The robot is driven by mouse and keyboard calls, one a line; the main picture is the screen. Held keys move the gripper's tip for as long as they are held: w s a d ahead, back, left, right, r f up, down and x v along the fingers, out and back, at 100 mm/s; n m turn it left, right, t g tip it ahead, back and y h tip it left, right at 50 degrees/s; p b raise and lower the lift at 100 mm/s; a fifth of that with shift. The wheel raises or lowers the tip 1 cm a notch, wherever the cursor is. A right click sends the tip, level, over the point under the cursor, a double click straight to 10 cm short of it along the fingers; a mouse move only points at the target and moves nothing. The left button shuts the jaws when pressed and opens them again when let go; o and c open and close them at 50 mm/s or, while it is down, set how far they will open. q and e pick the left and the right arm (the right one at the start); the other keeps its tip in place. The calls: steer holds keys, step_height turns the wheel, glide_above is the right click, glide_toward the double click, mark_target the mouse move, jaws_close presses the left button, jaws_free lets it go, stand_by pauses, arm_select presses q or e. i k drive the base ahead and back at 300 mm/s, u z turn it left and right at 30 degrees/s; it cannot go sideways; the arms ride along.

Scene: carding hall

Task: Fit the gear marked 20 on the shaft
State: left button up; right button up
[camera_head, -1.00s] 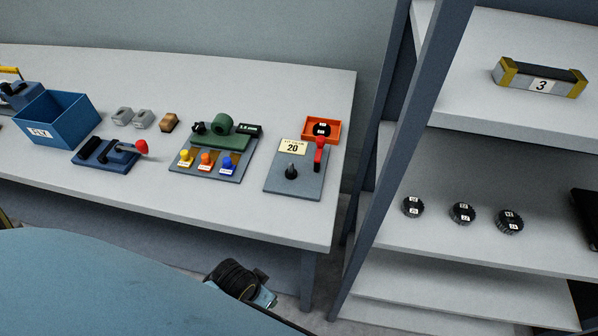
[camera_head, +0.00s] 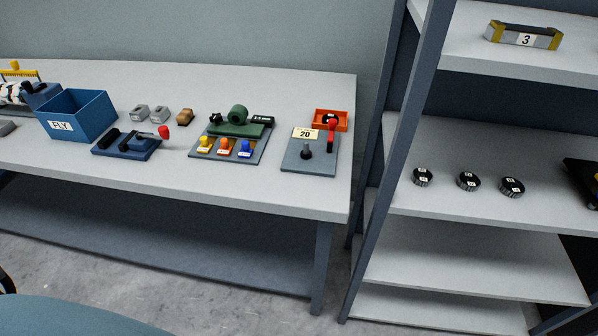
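The shaft (camera_head: 306,150) is a short dark upright stub on a grey plate (camera_head: 297,164) at the right end of the table; I see no gear on it. A card reading 20 (camera_head: 305,134) stands behind it, beside a red-handled lever (camera_head: 331,130). An orange tray (camera_head: 344,121) behind holds a dark round gear (camera_head: 330,117), its mark too small to read. Three dark toothed gears sit on the middle shelf at right: left (camera_head: 422,177), middle (camera_head: 468,181) and right (camera_head: 512,187). Their white labels are unreadable. Neither gripper is in view.
The long table (camera_head: 250,187) also bears a blue FLY box (camera_head: 85,120), a blue fixture (camera_head: 128,150) and a panel with yellow, orange and blue knobs (camera_head: 224,148). A shelf upright (camera_head: 400,150) stands between table and shelves. A block marked 3 (camera_head: 524,36) lies on the upper shelf. Floor (camera_head: 150,290) shows in front.

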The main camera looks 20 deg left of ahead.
mark_target(421, 174)
steer(key=u, duration=0.95)
steer(key=i, duration=1.05)
steer(key=z, duration=0.95)
steer(key=k, duration=1.15)
steer(key=z, duration=1.25)
steer(key=i, duration=0.8)
steer(key=u, duration=0.65)
steer(key=i, duration=0.5)
steer(key=u, duration=0.45)
